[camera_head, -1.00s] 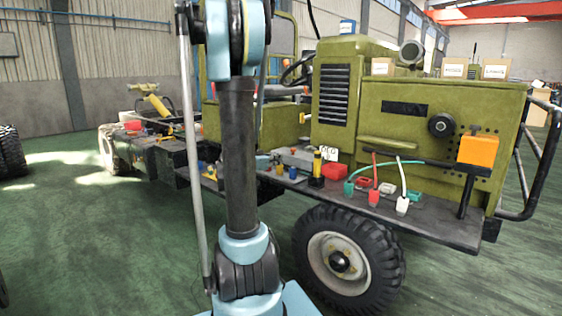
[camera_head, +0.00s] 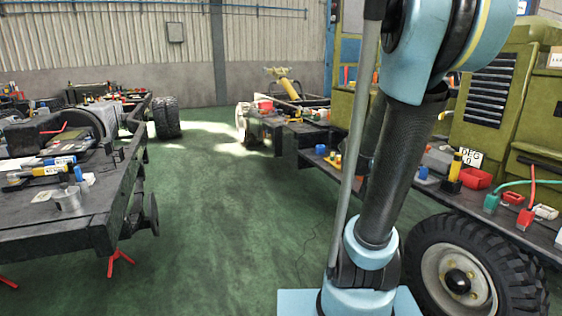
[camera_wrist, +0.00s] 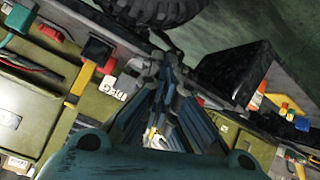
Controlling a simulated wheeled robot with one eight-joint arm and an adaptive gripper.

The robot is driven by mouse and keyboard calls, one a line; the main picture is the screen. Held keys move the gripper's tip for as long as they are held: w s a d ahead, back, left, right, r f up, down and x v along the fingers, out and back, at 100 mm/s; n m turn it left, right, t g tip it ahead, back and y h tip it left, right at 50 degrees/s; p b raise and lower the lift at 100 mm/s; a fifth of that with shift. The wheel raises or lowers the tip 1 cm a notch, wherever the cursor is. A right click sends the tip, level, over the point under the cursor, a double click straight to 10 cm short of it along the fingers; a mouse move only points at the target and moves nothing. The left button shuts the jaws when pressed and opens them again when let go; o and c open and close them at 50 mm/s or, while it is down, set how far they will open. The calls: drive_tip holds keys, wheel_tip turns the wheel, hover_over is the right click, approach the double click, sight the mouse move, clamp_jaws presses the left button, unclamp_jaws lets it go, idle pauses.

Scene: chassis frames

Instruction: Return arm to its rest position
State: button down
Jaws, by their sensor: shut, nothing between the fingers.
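My gripper (camera_wrist: 168,65) shows in the wrist view, its two fingers drawn together at the tips and shut with nothing between them. Its picture is tilted, with the green vehicle's side ledge and a dark wheel (camera_wrist: 150,10) beyond the fingers. In the head view my arm (camera_head: 385,170) rises at the right of centre, in front of the green vehicle (camera_head: 495,115). The gripper itself does not show in the head view. The arm's upper end runs out of the top of that picture.
A dark chassis frame (camera_head: 50,220) with tools and parts on it stands at the left.

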drive_tip(key=s+a+f+n+g+y, duration=0.1)
drive_tip(key=s+a+f+n+y, duration=0.3)
drive_tip(key=s+a, duration=0.4)
drive_tip(key=s+a+f+n+g+y, duration=0.1)
drive_tip(key=s+a+f+n+y, duration=0.4)
drive_tip(key=s+a, duration=0.4)
drive_tip(key=a, duration=0.4)
drive_tip(key=shift+n+y, duration=0.3)
drive_tip(key=shift+y, duration=0.1)
drive_tip(key=shift+s, duration=0.1)
